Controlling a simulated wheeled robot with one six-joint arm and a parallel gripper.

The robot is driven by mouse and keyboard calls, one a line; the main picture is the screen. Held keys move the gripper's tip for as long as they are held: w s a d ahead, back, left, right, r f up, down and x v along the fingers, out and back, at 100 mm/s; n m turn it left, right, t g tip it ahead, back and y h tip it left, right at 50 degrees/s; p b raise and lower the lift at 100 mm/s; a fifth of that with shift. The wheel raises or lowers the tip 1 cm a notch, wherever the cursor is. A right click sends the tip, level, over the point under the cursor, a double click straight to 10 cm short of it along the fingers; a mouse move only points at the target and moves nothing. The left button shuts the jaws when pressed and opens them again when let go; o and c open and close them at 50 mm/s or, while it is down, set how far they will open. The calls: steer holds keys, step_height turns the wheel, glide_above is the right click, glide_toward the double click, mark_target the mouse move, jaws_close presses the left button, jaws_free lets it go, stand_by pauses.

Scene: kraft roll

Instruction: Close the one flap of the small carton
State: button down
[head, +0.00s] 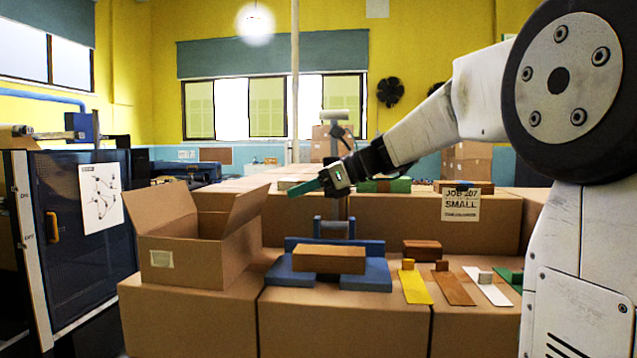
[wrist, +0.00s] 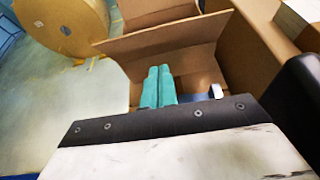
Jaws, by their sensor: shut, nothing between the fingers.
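An open brown carton (head: 195,262) with a small pale label stands on the left of the front row of boxes. One flap (head: 160,205) stands tilted outward at its left, and another raised panel (head: 245,208) slants up at its right. In the wrist view a raised flap (wrist: 160,40) of an open carton (wrist: 205,77) shows ahead of the fingers. My gripper (head: 325,183) is in the air to the right of the open carton and above it, pointing left. Its teal fingers (wrist: 157,72) are together and empty, apart from the flap.
A blue fixture (head: 365,277) holds a low brown block (head: 330,259) below my gripper. Yellow (head: 416,287), brown and white strips lie to its right. A sign reading SMALL (head: 460,203) hangs on a box behind. A large roll (wrist: 68,22) stands beyond the carton.

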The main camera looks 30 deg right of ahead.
mark_target(255, 192)
steer(key=w+a, duration=0.1)
steer(key=a, duration=0.1)
steer(key=w+a, duration=0.2)
steer(key=shift+w+a, duration=0.1)
steer(key=shift+a, duration=0.15)
steer(key=shift+w+a+r, duration=0.2)
steer(key=shift+w+a, duration=0.1)
steer(key=shift+a, duration=0.1)
steer(key=shift+a, duration=0.1)
steer(key=shift+w+a+r+h, duration=0.15)
steer(key=shift+r+h, duration=0.05)
steer(key=shift+h, duration=0.1)
